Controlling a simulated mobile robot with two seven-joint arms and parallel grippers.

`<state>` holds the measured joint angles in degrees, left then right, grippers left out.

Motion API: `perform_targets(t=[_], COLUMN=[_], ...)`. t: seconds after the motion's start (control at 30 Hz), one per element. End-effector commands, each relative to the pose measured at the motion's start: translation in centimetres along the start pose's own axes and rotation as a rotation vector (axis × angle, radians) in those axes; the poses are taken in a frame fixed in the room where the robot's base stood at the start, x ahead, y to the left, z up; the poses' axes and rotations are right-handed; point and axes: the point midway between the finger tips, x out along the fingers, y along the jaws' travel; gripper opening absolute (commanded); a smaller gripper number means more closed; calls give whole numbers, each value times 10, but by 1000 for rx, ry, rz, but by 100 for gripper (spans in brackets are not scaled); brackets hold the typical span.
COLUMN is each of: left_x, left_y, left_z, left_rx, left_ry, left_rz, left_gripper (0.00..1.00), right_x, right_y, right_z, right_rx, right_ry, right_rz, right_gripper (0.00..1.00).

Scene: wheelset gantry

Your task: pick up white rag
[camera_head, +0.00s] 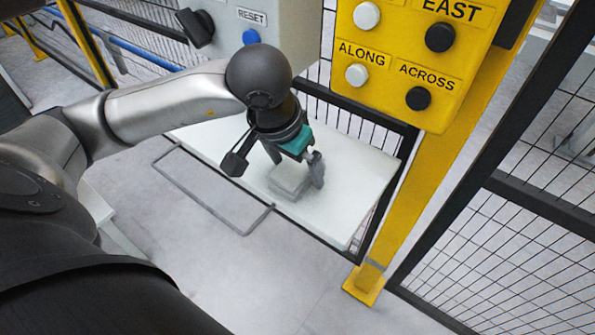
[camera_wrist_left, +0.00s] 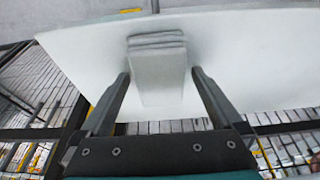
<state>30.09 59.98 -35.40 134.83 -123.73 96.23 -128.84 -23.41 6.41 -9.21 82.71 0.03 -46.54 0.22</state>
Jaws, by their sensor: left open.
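The white rag (camera_head: 288,181) is a folded, pale grey-white stack lying on a white shelf (camera_head: 358,185). In the left wrist view the rag (camera_wrist_left: 156,68) shows its folded layers at the far end. My left gripper (camera_head: 296,170) is over the rag in the head view and hides part of it. In the left wrist view the open fingers of my left gripper (camera_wrist_left: 158,82) stand one on each side of the rag. I cannot tell whether they touch it. My right gripper is not in view.
A yellow button panel (camera_head: 408,55) on a yellow post (camera_head: 425,165) stands right of the shelf. A grey box with a blue RESET button (camera_head: 250,37) hangs above. Black mesh fencing (camera_head: 480,235) stands on the right. A grey rail (camera_head: 205,203) runs along the shelf's front.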

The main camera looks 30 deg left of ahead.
Motion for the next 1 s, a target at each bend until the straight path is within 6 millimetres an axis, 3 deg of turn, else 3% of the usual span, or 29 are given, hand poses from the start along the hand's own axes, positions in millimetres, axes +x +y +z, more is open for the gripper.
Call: perform_targets(t=[0.27,0.9,1.0], left_x=[1,1,1], left_y=[0,0,0], left_z=[0,0,0], left_rx=[0,0,0], left_ry=[1,1,2], left_rz=[0,0,0], left_gripper=[99,27,20], right_x=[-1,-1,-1], right_y=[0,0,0], right_z=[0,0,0], right_rx=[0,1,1], right_ry=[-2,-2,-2], right_rz=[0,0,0], right_gripper=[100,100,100])
